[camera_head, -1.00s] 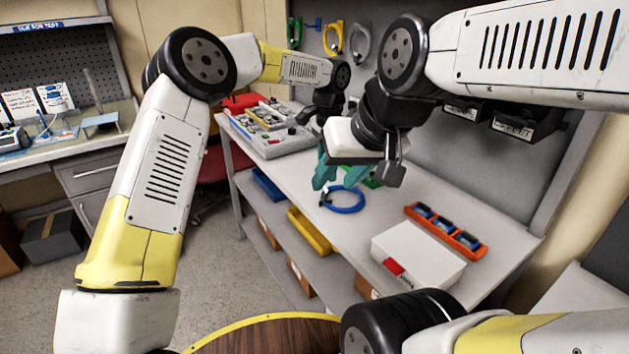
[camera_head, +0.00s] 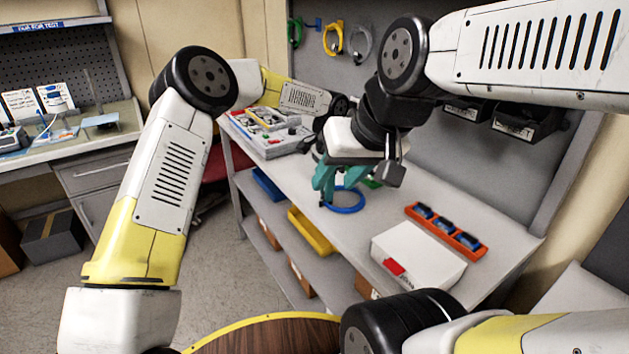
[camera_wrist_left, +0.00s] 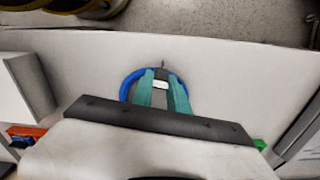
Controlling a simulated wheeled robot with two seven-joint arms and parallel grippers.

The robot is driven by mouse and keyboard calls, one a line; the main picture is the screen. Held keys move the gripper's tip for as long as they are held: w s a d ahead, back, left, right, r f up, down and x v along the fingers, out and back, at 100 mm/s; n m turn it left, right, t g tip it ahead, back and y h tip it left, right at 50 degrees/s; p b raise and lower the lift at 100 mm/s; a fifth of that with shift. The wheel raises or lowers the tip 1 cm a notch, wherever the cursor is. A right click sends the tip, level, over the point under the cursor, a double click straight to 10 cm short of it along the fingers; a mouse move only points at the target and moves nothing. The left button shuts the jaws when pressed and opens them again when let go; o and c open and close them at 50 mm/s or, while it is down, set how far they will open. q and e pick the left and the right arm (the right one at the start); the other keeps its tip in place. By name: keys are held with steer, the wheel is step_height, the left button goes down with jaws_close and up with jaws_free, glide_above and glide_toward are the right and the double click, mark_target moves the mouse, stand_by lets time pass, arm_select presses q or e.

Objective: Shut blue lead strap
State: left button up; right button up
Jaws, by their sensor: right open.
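The blue lead strap (camera_head: 346,208) lies as a ring on the grey workbench. In the left wrist view the blue ring (camera_wrist_left: 124,90) shows around and beneath my teal fingertips. My left gripper (camera_wrist_left: 161,74) has its two fingers apart, over the ring. A small pale piece (camera_wrist_left: 160,85) shows between the fingers; I cannot tell whether they touch it. In the head view the left gripper (camera_head: 334,190) reaches down at the strap. My right gripper (camera_head: 352,148) hangs in front of it and covers part of it.
A white box (camera_head: 418,255) and an orange tray (camera_head: 447,232) with blue items stand to the right. A grey case (camera_head: 268,140) stands at the bench's left end. A green item (camera_head: 371,183) lies behind the strap. Yellow and blue bins are on the shelf below.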

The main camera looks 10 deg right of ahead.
arm_select(q)
jaws_close()
steer(key=shift+w+d+f+y, duration=0.15)
steer(key=shift+d+y, duration=0.15)
steer(key=shift+y, duration=0.2)
steer(key=shift+d+f+y, duration=0.2)
steer(key=shift+d+y, duration=0.05)
steer(key=shift+y, duration=0.55)
steer(key=shift+g+y, duration=0.4)
steer(key=shift+y, duration=0.4)
